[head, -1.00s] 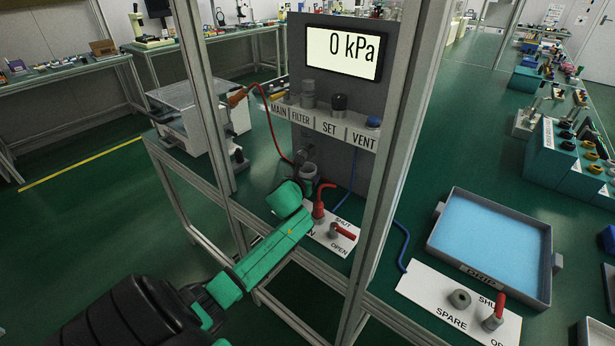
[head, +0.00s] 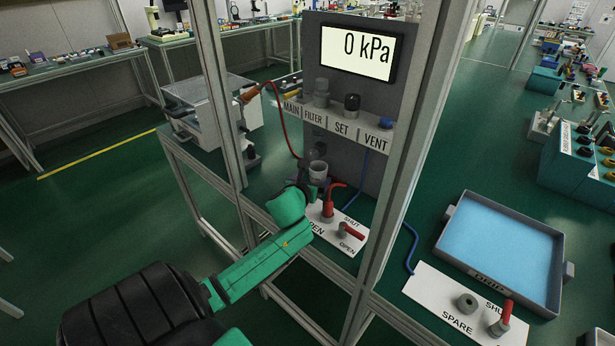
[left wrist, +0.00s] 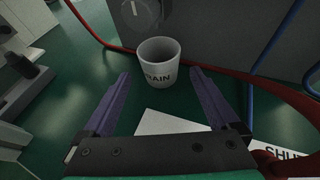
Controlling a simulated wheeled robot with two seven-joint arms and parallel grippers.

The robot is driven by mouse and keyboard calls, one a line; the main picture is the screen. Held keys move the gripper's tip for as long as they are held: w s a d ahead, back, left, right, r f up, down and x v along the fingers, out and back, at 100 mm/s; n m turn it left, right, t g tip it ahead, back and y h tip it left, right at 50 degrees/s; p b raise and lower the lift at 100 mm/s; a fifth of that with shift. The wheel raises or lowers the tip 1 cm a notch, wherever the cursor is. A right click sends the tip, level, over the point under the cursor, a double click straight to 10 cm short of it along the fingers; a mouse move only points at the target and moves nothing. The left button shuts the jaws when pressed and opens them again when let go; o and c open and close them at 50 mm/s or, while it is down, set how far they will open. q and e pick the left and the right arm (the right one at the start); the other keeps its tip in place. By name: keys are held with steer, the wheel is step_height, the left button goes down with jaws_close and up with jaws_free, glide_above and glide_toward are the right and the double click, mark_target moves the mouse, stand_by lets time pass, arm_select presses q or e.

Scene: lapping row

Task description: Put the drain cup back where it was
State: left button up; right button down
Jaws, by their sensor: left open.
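The drain cup (left wrist: 158,64) is a small white cup with DRAIN printed on it. In the left wrist view it stands upright on the green bench top, just beyond my fingertips. In the head view the cup (head: 318,172) shows under the label shelf, in front of the grey panel. My left gripper (left wrist: 160,80) is open, its two purple fingers spread to either side of the cup's near side, with nothing between them. In the head view my left gripper (head: 303,187) is mostly hidden behind its own green wrist. My right gripper is not in view.
A white valve plate (head: 340,238) with red levers lies right of my left wrist. A red hose (left wrist: 215,78) runs behind the cup. A frame post (head: 400,150) rises close by. The blue-lined drip tray (head: 447,212) and spare valve plate (head: 425,286) are at right.

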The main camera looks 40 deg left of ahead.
arm_select(q)
steer(key=v, duration=0.6)
steer(key=shift+r, duration=0.1)
stand_by(0.3)
